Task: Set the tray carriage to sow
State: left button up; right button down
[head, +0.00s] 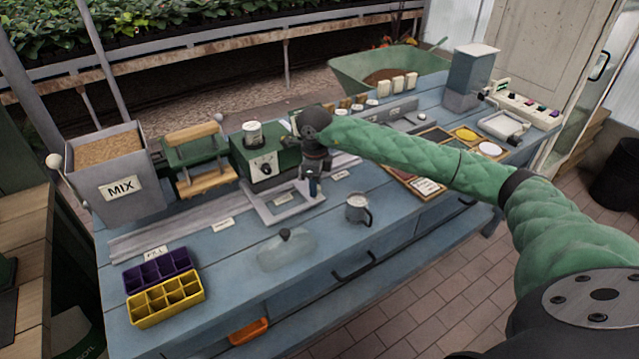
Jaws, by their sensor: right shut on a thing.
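The tray carriage (262,214) is a flat grey frame on the pale rail (160,239) that runs along the blue bench. It sits in front of the green dial box (262,163), in the middle of the rail. My right gripper (314,186) points down at the right end of the carriage and is shut on what looks like its upright handle; the fingers hide most of the handle. Small label plates lie along the rail's front; the left one (155,252) seems to read FILL, the others are too small to read. My left gripper is not in view.
Purple (160,270) and yellow (165,300) cell trays lie at the front left. A clear lidded dome (286,252) and a grey mug (357,209) stand in front of the rail. The MIX hopper (121,190) and a green roller unit (195,158) stand behind it.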

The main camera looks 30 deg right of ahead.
jog(key=c, duration=1.1)
grip_release()
jog(key=shift+o, duration=0.2)
jog(key=shift+r, duration=0.65)
notch_tip(320, 180, up, 6)
jog(key=shift+r+b, duration=0.15)
jog(key=shift+b, duration=0.85)
jog(key=shift+r, duration=0.15)
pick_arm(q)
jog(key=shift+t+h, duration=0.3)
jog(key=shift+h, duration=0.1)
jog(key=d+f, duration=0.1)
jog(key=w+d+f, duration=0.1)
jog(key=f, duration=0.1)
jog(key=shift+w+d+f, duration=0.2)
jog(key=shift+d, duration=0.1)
